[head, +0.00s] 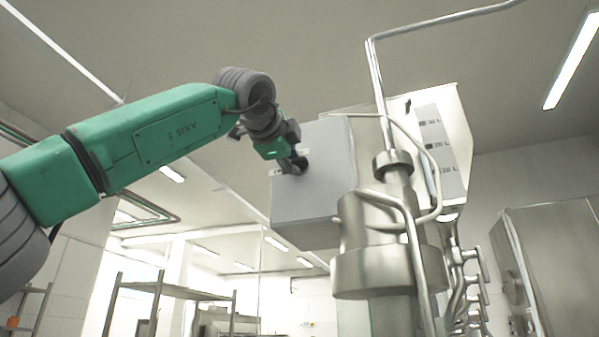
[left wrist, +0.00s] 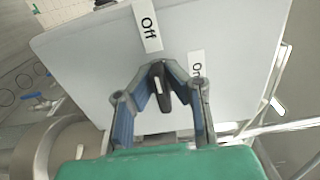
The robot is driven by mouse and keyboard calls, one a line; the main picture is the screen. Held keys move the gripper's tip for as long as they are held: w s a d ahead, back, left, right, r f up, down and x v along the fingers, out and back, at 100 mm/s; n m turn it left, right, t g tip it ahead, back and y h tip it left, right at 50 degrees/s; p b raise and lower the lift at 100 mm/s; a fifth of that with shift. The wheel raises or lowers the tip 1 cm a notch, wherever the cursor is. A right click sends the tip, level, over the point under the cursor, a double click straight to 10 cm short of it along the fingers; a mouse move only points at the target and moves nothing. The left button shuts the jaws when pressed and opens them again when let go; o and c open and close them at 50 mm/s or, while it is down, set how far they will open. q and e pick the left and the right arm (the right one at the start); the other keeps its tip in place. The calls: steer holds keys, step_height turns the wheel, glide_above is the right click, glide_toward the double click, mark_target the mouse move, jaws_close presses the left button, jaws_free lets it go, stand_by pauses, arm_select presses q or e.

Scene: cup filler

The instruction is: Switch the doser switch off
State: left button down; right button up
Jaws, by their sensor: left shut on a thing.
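The doser switch is a black knob with a white mark (left wrist: 158,86), on the face of a grey box (head: 315,175). In the left wrist view an "Off" label (left wrist: 148,25) is above the knob and an "On" label (left wrist: 196,72) is to its upper right. The knob's long axis runs nearly up the picture, its upper end towards "Off". My left gripper (left wrist: 161,72) is shut on the knob, its fingers on both sides. In the head view the left gripper (head: 298,164) is at the box's left face, where the knob is hidden. My right gripper is not in view.
A steel cylinder with pipes (head: 390,235) stands right of the box. Behind it is a panel with several labelled switches (head: 440,150). A steel cabinet (head: 560,260) is at the far right, and a metal shelf (head: 175,291) at the lower left.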

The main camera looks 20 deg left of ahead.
arm_select(q)
steer(key=shift+f, duration=0.2)
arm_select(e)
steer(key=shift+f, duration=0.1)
arm_select(q)
steer(key=c, duration=2)
jaws_free()
steer(key=o, duration=0.4)
steer(key=shift+s+a, duration=0.1)
steer(key=shift+s, duration=0.15)
steer(key=shift+s+a, duration=0.1)
steer(key=shift+a, duration=0.35)
steer(key=shift+s+d, duration=0.1)
steer(key=shift+s, duration=0.05)
steer(key=s, duration=1.2)
steer(key=shift+a, duration=0.35)
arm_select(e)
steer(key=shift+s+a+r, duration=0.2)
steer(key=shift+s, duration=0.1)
